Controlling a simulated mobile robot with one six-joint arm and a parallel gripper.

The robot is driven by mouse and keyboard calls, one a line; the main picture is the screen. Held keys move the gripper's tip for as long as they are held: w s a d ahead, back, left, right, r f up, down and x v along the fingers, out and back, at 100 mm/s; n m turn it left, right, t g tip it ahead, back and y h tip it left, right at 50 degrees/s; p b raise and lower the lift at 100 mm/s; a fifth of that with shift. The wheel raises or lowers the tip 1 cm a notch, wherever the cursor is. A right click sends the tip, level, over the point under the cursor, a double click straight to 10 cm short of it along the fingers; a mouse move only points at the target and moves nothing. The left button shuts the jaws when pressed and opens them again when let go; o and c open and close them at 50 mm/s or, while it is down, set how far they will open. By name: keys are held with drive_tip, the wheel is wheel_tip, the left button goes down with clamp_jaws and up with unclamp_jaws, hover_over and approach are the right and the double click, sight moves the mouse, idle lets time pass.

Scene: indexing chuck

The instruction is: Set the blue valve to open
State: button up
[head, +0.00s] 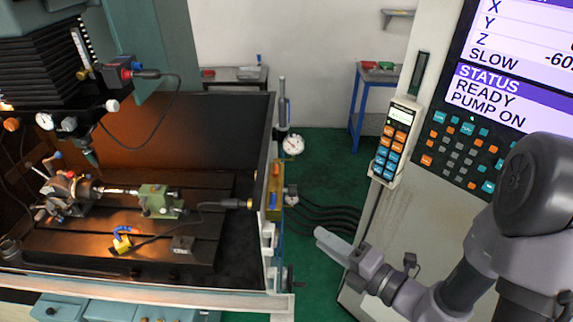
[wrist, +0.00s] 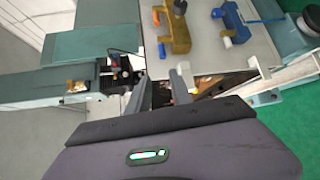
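On the post at the machine's right edge, a yellow block (head: 275,192) carries a blue lever-like part (head: 272,201) and a red one (head: 276,169). The blue part looks like the blue valve, but it is small and its setting cannot be read. A small blue and yellow fitting (head: 122,239) also stands on the machine bed. My gripper (head: 332,243) is right of the yellow block and apart from it. In the wrist view my gripper's two fingers (wrist: 164,90) are spread with nothing clearly held between them.
The vise-like green block (head: 160,200) and chuck (head: 66,188) sit inside the machine. A dial gauge (head: 292,144) hangs near the post. Black hoses (head: 325,215) run to the control cabinet (head: 400,215). In the wrist view, gold (wrist: 178,32) and blue (wrist: 238,24) pieces lie ahead on a grey surface.

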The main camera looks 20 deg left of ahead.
sight(273, 202)
drive_tip(key=x, duration=0.5)
drive_tip(key=b+x, duration=0.1)
drive_tip(key=x, duration=0.5)
drive_tip(key=w+b+x, duration=0.1)
drive_tip(key=x, duration=0.5)
drive_tip(key=shift+d+f, duration=0.15)
drive_tip(key=shift+f, duration=0.1)
drive_tip(key=shift+c, duration=0.5)
clamp_jaws()
